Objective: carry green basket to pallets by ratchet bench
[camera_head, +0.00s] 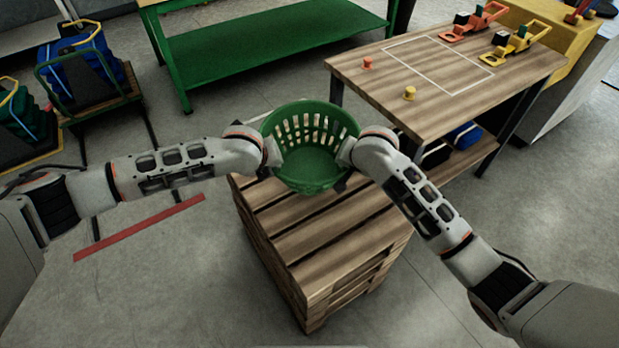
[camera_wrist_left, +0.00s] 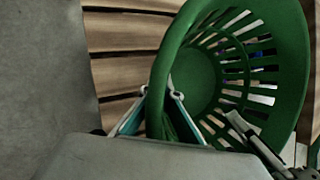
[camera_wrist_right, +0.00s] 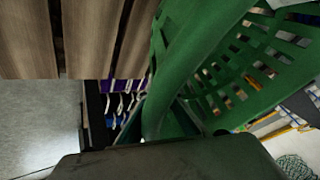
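The green basket (camera_head: 312,165) is round, slatted and appears empty. It is at the far end of the wooden pallet stack (camera_head: 325,240), upright or nearly so; I cannot tell whether it rests on the top boards or hangs just above them. My left gripper (camera_head: 274,155) is at its left rim, and the left wrist view shows the rim (camera_wrist_left: 158,85) between the two fingers. My right gripper (camera_head: 346,155) is at its right rim, and the right wrist view shows the rim (camera_wrist_right: 165,90) between the fingers. The ratchet bench (camera_head: 450,75) stands just beyond, to the right.
Orange and yellow ratchets (camera_head: 510,45) and small pegs (camera_head: 409,93) are on the bench. A green table (camera_head: 270,45) stands behind. A cart with a blue load (camera_head: 85,70) is at left. A red floor strip (camera_head: 140,228) lies on open floor at left.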

